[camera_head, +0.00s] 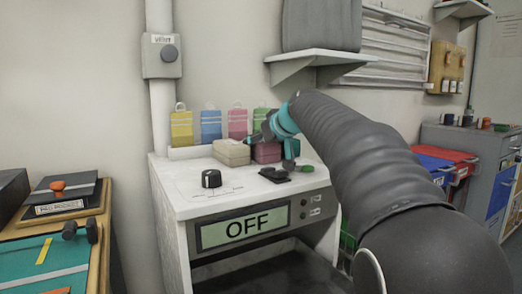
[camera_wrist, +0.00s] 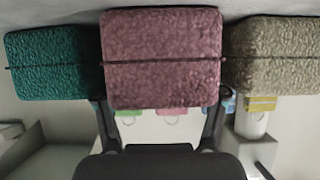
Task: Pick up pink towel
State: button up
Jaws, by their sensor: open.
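The pink towel (camera_head: 267,153) is a folded, textured block on the white cabinet top, between a beige towel (camera_head: 231,152) and a dark teal-green towel (camera_head: 291,149), which is partly hidden by my arm. My gripper (camera_head: 269,136) is at the pink towel, bent down from above. In the wrist view the pink towel (camera_wrist: 162,55) fills the upper centre, with the teal towel (camera_wrist: 50,62) left and the beige towel (camera_wrist: 275,65) right. My open fingers (camera_wrist: 160,100) stand at either side of the pink towel's lower edge. Whether they touch it is unclear.
Yellow, blue, pink and green tags (camera_head: 210,125) stand behind the towels. A wall shelf (camera_head: 318,57) hangs above. A workbench (camera_head: 55,240) stands at left.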

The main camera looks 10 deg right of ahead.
jog(key=shift+c, duration=0.3)
jog(key=c, duration=1)
jog(key=shift+r, duration=0.1)
